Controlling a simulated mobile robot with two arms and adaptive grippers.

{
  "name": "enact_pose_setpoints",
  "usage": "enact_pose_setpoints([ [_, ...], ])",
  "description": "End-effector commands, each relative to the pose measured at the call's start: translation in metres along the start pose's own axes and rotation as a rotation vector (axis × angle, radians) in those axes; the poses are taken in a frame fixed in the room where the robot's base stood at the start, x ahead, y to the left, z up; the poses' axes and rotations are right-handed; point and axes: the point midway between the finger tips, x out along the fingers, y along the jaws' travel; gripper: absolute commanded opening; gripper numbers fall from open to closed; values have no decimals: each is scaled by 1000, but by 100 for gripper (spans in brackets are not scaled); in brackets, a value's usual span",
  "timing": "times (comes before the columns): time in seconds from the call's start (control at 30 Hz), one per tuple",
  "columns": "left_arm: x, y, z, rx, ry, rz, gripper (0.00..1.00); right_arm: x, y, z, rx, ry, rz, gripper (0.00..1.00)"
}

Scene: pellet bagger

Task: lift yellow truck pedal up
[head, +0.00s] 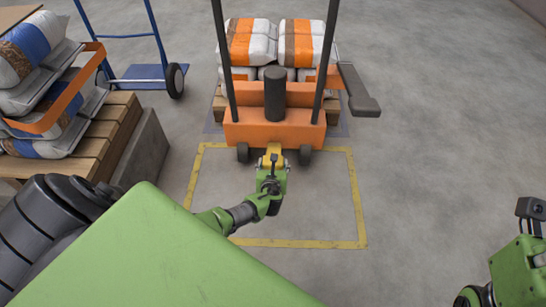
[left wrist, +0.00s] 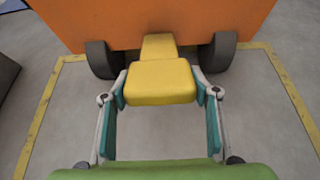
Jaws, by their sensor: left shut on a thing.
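The yellow pedal (head: 273,149) sticks out low from the near side of the orange truck (head: 275,130), between its two dark wheels. In the left wrist view the pedal (left wrist: 160,82) lies between the fingers of my left gripper (left wrist: 161,95), which is shut on its sides. In the head view my left gripper (head: 271,164) is at the pedal and partly covers it. My right gripper is not clearly visible; only part of my right arm shows at the right edge.
Stacked white and orange bags (head: 275,43) sit on a pallet behind the truck mast. A dark lever (head: 359,92) juts out right. A bag pallet (head: 105,130) and a blue hand truck (head: 145,72) stand at left.

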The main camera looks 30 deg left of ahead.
Motion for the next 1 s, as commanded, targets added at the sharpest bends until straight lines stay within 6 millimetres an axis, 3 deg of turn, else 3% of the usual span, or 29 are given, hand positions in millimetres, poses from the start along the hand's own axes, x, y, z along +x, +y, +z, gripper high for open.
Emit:
enact_pose_setpoints([
  [0.03, 2, 0, 9, -1, -14, 1, 17, 0, 0, 0, 0, -1, 0, 40],
  [0.33, 2, 0, 10, 0, -16, 2, 17, 0, 0, 0, 1, -2, 1, 40],
  [0.37, 2, 0, 11, 0, -17, 2, 60, 0, 0, 0, 0, -2, 1, 40],
  [0.4, 2, 0, 11, -1, -16, 2, 71, 0, 0, 1, 1, -2, 1, 40],
  [0.8, 0, 0, 4, 0, -6, 0, 72, 1, 0, -1, -1, 3, -2, 40],
  [1.0, -15, 0, 2, -1, -6, -1, 72, 0, 0, 0, 0, 2, -1, 40],
])
